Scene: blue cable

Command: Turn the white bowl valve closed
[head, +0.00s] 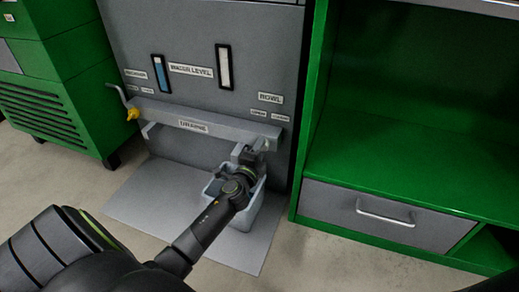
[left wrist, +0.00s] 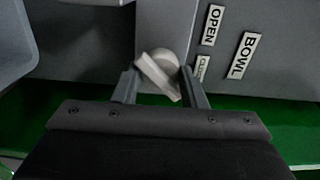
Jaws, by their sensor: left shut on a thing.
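The white bowl valve (left wrist: 158,68) shows in the left wrist view as a rounded knob with a lever, slanting down to the right. Its OPEN and CLOSE labels and the BOWL label (left wrist: 243,55) are to its right. My left gripper (left wrist: 160,88) has one finger on each side of the lever and is shut on it. In the head view my left gripper (head: 254,153) is at the right end of the grey drains bar, below the BOWL label (head: 270,98), and largely hides the valve. My right gripper is not in view.
A yellow valve (head: 132,114) is at the left end of the drains bar (head: 195,121). A grey tub (head: 246,214) stands on a grey mat (head: 145,205) beneath my left gripper. Green cabinets stand left and right; the right one has a drawer (head: 335,205).

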